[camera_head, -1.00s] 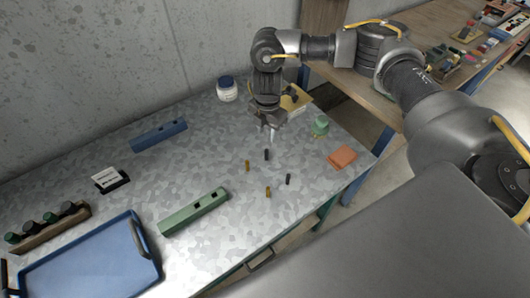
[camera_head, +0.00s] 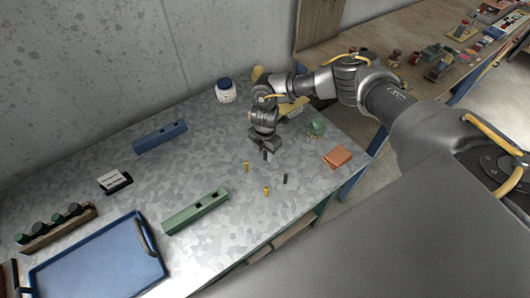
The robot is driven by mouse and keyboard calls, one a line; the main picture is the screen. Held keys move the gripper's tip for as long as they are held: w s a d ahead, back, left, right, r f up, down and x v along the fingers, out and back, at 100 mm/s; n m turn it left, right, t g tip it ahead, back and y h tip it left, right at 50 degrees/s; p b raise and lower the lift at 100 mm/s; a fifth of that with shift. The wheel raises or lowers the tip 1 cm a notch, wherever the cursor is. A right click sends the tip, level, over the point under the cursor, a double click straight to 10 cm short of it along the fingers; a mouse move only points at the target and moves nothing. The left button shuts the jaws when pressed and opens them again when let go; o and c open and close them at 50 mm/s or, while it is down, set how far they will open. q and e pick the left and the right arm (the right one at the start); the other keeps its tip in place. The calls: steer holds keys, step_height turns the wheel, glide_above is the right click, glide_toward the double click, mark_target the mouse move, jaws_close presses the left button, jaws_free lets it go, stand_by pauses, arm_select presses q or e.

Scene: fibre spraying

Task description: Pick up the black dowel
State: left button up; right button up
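Two black dowels stand on the speckled grey table (camera_head: 130,215). One black dowel (camera_head: 265,156) is right under my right gripper (camera_head: 265,150). The other black dowel (camera_head: 285,179) stands nearer the front, to the right. My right gripper points down, low over the table; its fingertips are small and partly hidden, so I cannot tell whether they are open or touching the dowel. Two yellow-brown dowels stand close by, one to the left (camera_head: 247,167) and one in front (camera_head: 266,191). My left gripper is not in view.
A green block with holes (camera_head: 196,212) and a blue one (camera_head: 160,136) lie to the left. A blue tray (camera_head: 95,265) is front left. An orange pad (camera_head: 338,157), a green object (camera_head: 316,127) and a white jar (camera_head: 226,91) stand around my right arm.

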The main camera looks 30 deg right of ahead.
steer(key=shift+c, duration=0.5)
jaws_close()
